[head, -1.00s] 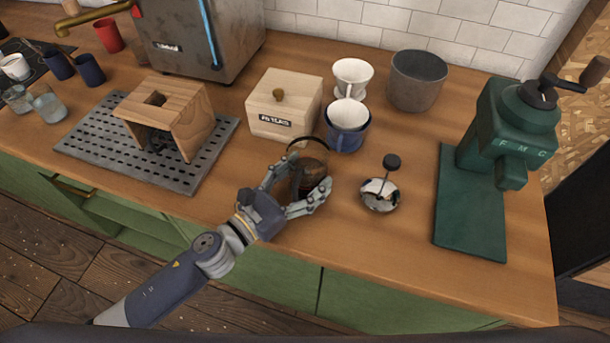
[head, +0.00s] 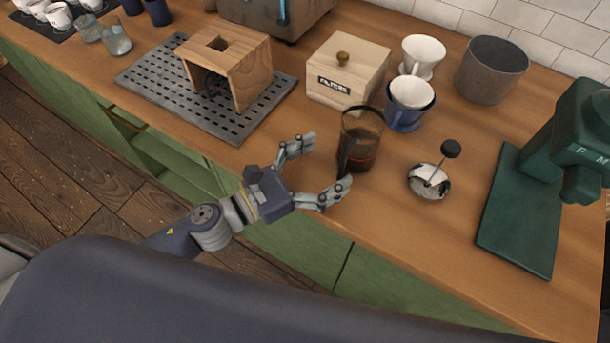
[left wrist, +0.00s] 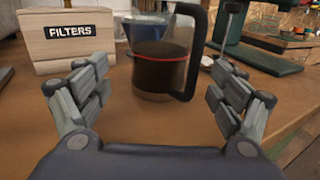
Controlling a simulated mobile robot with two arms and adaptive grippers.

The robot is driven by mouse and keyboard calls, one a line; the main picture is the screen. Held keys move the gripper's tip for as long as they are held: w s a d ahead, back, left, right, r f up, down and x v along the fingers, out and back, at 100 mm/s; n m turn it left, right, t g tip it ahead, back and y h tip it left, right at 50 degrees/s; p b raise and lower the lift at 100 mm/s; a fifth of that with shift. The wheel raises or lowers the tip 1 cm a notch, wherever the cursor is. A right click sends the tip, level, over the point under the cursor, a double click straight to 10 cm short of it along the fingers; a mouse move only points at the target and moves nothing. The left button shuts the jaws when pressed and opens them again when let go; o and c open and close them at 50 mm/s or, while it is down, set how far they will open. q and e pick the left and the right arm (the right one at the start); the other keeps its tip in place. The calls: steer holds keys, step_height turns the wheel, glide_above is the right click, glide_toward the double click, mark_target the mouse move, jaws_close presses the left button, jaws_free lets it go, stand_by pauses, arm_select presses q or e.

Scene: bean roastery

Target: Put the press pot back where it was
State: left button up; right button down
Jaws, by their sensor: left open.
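The press pot (head: 361,141), a glass jug with dark coffee and a black handle, stands upright on the wooden counter near its front edge. It also shows in the left wrist view (left wrist: 160,65), beyond and between the fingers, with its handle to the right. Its lid with plunger (head: 430,180), chrome with a black knob, lies apart on the counter to the right. My left gripper (head: 328,165) is open and empty, just left of and in front of the pot. The left gripper's fingers (left wrist: 160,100) are spread apart in the wrist view. My right gripper is not in view.
A wooden filter box (head: 347,75), a blue cup with a white dripper (head: 408,103) and a grey bin (head: 490,70) stand behind. A green grinder (head: 520,205) is at right. A wooden stand (head: 250,75) sits on a perforated metal tray (head: 150,90) at left.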

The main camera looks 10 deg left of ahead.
arm_select(q)
steer(key=b+v, duration=0.1)
steer(key=v, duration=0.2)
steer(key=shift+s+a+f, duration=0.1)
steer(key=shift+s+f, duration=0.05)
steer(key=shift+s+a+r+b, duration=0.2)
steer(key=shift+s+a+b, duration=0.15)
steer(key=shift+s+a, duration=0.1)
stand_by(1.0)
